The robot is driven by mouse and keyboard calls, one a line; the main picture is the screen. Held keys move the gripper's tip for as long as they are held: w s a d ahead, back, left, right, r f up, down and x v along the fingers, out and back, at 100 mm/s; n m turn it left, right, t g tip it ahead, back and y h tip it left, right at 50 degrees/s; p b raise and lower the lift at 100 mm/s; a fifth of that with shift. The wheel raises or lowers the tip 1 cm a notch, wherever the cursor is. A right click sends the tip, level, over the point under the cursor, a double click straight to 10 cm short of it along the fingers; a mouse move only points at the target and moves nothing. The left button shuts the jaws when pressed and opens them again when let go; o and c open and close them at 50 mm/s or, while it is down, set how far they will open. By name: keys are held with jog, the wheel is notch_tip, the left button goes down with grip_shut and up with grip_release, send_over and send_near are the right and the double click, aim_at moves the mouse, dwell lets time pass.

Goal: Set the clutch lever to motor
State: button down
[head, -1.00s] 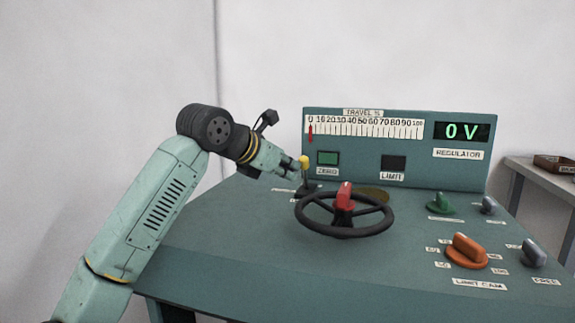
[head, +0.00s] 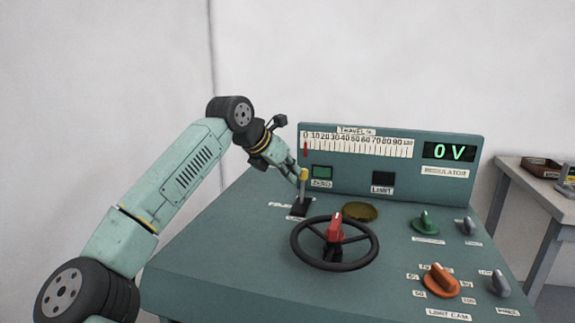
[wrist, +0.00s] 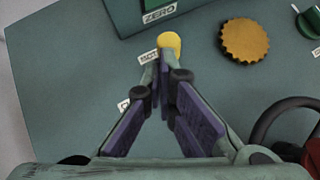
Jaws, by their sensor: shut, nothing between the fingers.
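The clutch lever is a short upright stick with a yellow knob (head: 303,174) on a black slotted base (head: 301,208), at the left of the desk top. Its knob also shows in the wrist view (wrist: 170,42), just beyond my fingertips. My gripper (head: 299,175) is shut and empty, with its tips at or against the left side of the knob; I cannot tell if they touch. In the wrist view, my gripper (wrist: 163,58) hides the lever's shaft and base. A label partly reading "MOT" (wrist: 149,57) lies left of the knob.
A black handwheel (head: 334,262) with a red grip (head: 336,227) stands close in front of the lever. A brass disc (head: 360,212) lies right of it. The upright panel (head: 400,195) rises behind. Green, orange and grey knobs sit at the right.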

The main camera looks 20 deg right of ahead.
jog(key=shift+w+d+p, duration=0.55)
jog(key=shift+w+p, duration=0.1)
jog(key=shift+w, duration=0.15)
jog(key=shift+r, duration=0.1)
jog(key=w+r+v, duration=0.1)
jog(key=w+v, duration=0.1)
jog(key=v, duration=1)
jog(key=shift+r, duration=0.5)
jog(key=shift+w, duration=0.15)
jog(key=shift+d, duration=0.1)
